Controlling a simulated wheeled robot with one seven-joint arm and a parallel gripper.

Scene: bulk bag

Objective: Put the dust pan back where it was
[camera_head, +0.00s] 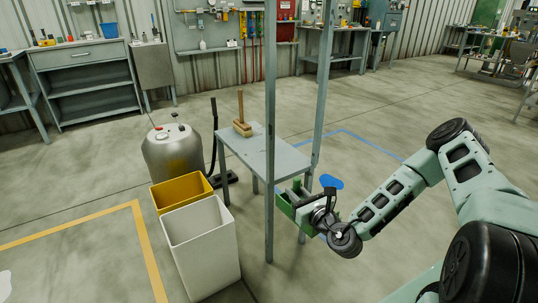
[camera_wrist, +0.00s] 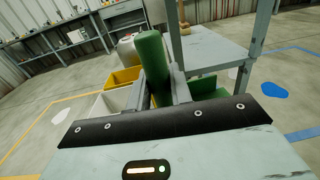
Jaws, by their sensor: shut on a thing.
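My gripper (camera_head: 304,205) is shut on the green dust pan (camera_head: 286,206), beside the near right edge of the small grey table (camera_head: 285,158). In the wrist view, the dust pan's thick green handle (camera_wrist: 152,58) stands up between the fingers (camera_wrist: 158,92). A lower green part (camera_wrist: 203,87) shows behind the right finger. The pan is partly hidden by my gripper in the head view. I cannot tell whether it touches the table. A wooden brush (camera_head: 242,128) with an upright handle rests on the table top.
A grey upright post (camera_head: 269,180) stands close left of the pan. A yellow bin (camera_head: 180,190), a white bin (camera_head: 203,245) and a metal drum (camera_head: 172,153) are further left. A flat blue patch (camera_head: 331,181) lies beyond my gripper. The tabletop's right part is clear.

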